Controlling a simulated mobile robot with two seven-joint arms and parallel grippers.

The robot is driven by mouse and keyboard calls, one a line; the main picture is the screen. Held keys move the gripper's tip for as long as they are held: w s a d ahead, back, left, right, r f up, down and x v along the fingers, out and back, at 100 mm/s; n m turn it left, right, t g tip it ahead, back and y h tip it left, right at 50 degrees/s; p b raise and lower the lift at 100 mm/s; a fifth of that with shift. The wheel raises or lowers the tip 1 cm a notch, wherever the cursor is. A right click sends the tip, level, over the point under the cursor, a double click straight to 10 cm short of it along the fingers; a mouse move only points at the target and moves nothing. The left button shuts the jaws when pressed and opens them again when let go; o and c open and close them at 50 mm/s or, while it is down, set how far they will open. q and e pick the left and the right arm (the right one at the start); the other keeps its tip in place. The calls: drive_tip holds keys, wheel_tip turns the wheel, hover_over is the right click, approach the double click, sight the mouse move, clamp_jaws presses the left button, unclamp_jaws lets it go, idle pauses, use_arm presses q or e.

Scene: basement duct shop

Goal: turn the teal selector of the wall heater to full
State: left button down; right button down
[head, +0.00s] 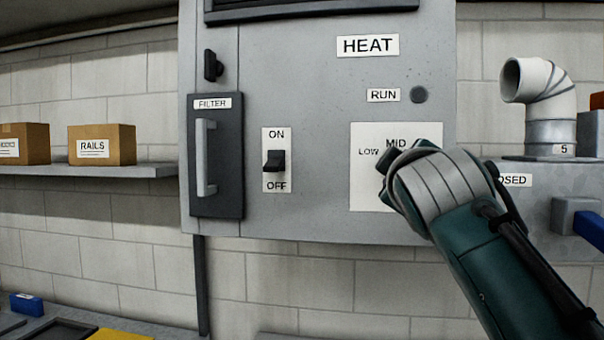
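The wall heater (310,80) is a grey cabinet marked HEAT. Its selector plate (372,187) is white, with MID and part of LOW readable. The teal selector cannot be made out; my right arm's wrist and hand cover that part of the plate, so its setting is hidden. My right gripper (390,182) is in front of the plate, its dark parts just showing at the left of the wrist. Its fingertips are hidden, so I cannot tell whether it is open, shut or touching the selector. My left gripper is not in view.
Left of the plate are an ON/OFF switch (274,161) and a FILTER door (222,150) with a handle. A round RUN lamp (419,95) looks dark. A white pipe elbow (540,85) stands at the right. A shelf (90,170) at the left holds boxes.

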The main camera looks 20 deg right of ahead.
idle(0.4)
drive_tip(key=shift+c, duration=1.7)
unclamp_jaws()
drive_tip(key=b+v, duration=0.4)
drive_tip(key=v, duration=0.6)
